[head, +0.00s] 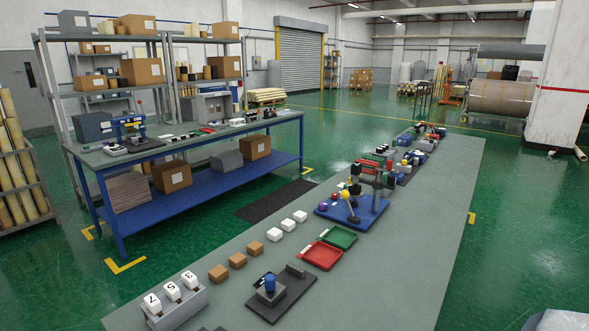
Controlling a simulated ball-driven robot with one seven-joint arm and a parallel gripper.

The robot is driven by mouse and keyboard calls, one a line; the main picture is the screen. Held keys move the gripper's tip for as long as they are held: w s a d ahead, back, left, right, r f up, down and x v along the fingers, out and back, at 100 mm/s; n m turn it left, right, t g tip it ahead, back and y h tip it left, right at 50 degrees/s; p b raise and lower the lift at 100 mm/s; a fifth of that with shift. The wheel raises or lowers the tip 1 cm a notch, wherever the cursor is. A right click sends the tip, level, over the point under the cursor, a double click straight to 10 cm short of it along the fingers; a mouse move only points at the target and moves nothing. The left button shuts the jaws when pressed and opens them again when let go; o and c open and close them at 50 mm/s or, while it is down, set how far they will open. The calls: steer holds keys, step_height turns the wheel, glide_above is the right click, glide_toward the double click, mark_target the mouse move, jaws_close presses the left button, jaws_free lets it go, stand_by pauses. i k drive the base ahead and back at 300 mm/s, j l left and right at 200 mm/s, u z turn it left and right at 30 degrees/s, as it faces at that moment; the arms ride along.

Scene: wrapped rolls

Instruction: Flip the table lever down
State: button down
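A blue base plate (335,213) stands on the long grey table (400,250), right of the picture's middle. It carries a grey post-like fixture and a lever with a yellow knob (345,195). The lever looks raised and tilted, but it is small here and I cannot tell its exact position. Nearer, a dark plate (290,305) bears a blue cylinder (270,284) and a short grey handle-like piece (296,270). Which fixture is the table lever is not clear from this view. My gripper is not in view.
A red tray (321,256) and a green tray (339,237) lie beside the fixtures. Brown blocks (237,260), white blocks (275,235) and a grey holder with numbered white pieces (178,309) line the left edge. The table's right side is bare. A blue workbench (200,198) stands left.

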mark_target(345, 194)
steer(key=j+u, duration=0.1)
steer(key=u, duration=1.9)
steer(key=i+l+u, duration=0.1)
steer(key=i+u, duration=0.2)
steer(key=i, duration=1.25)
steer(key=i+j+z, duration=0.1)
steer(key=i+z, duration=0.35)
steer(key=i, duration=1.45)
steer(key=i+l+z, duration=0.1)
steer(key=i+z, duration=0.3)
steer(key=i, duration=0.15)
steer(key=i+j+z, duration=0.1)
steer(key=i+z, duration=0.3)
steer(key=i, duration=0.2)
steer(key=i+j+z, duration=0.4)
steer(key=i+z, duration=0.2)
steer(key=z, duration=0.3)
steer(key=i+z, duration=0.15)
steer(key=z, duration=0.3)
steer(key=i+j+z, duration=0.1)
steer(key=z, duration=0.4)
steer(key=i+j+z, duration=0.15)
steer(key=z, duration=0.35)
steer(key=i+l+z, duration=0.1)
steer(key=i+z, duration=0.15)
steer(key=z, duration=0.15)
steer(key=i+z, duration=0.25)
steer(key=z, duration=0.15)
